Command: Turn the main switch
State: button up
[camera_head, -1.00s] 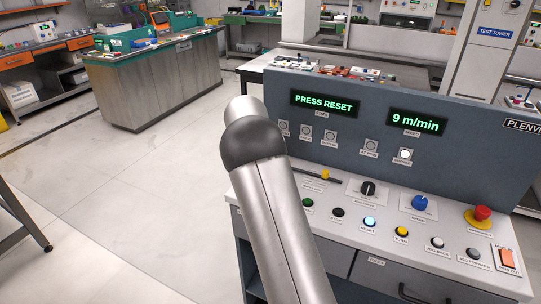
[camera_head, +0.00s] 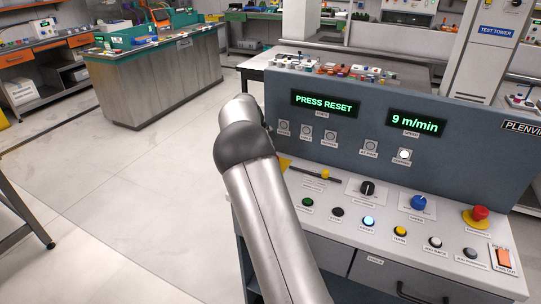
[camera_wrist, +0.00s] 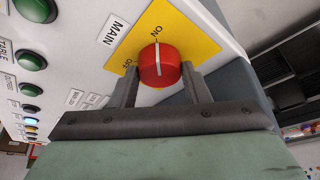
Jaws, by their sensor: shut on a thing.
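The main switch is a red round knob (camera_wrist: 160,66) on a yellow plate (camera_wrist: 200,38) in the wrist view. Its white line points toward the ON mark; OFF is to the left. A MAIN label (camera_wrist: 113,29) sits beside the plate. My gripper (camera_wrist: 160,80) has one finger on each side of the knob and is shut on it. In the head view my arm hides the gripper and the knob; only a yellow corner of the plate (camera_head: 285,163) shows beside the arm.
The grey console (camera_head: 440,165) carries a PRESS RESET display (camera_head: 325,103) and a 9 m/min display (camera_head: 417,122). Its sloped panel holds a lit blue reset button (camera_head: 368,222), a blue knob (camera_head: 418,202) and a red emergency button (camera_head: 480,212). The floor at left is clear.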

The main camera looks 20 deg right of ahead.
jog(key=o, duration=1)
jog(key=shift+c, duration=0.2)
jog(key=v, duration=1.7)
jog(key=shift+r, duration=0.25)
